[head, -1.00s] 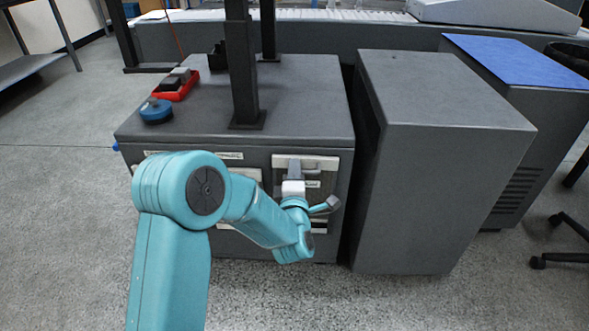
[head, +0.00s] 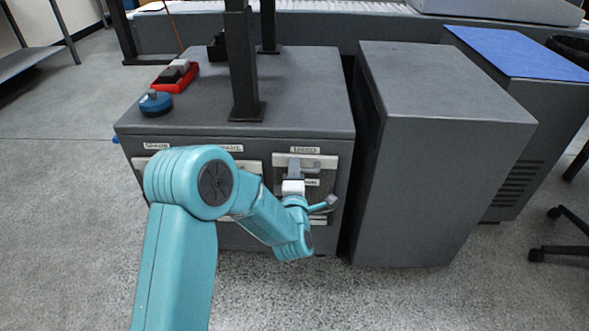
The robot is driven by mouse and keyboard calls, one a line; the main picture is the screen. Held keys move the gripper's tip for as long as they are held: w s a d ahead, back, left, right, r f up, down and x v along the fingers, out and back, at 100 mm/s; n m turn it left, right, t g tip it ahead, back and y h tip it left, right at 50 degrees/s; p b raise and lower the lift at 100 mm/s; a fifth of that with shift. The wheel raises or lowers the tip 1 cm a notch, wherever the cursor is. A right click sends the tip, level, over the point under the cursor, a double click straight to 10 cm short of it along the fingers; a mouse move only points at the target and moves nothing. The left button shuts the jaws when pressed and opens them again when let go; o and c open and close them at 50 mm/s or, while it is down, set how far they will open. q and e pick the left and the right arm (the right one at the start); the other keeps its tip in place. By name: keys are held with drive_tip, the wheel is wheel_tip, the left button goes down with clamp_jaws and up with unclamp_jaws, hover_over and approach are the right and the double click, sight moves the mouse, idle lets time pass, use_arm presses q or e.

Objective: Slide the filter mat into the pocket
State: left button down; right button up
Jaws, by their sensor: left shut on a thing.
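My left gripper (head: 294,172) is at the right-hand panel on the front of the dark grey cabinet. Its grey fingers are shut on a thin, pale piece that I take to be the filter mat (head: 322,181). The mat lies close against the cabinet front, in or just before the rightmost pocket (head: 330,163), under a small white label. My arm and wrist hide much of the mat and the pocket's lower part, so I cannot tell how deep the mat sits. My right gripper is not in view.
The cabinet top (head: 305,85) carries a black post (head: 243,65), a red tray (head: 175,77) and a blue round object (head: 156,103). Other pale panels on the front are partly behind my arm. A grey cabinet (head: 440,90) stands close at the right. The floor in front is clear.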

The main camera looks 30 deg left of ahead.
use_arm(q)
drive_tip(key=shift+f, duration=1.1)
drive_tip(key=c, duration=1)
unclamp_jaws()
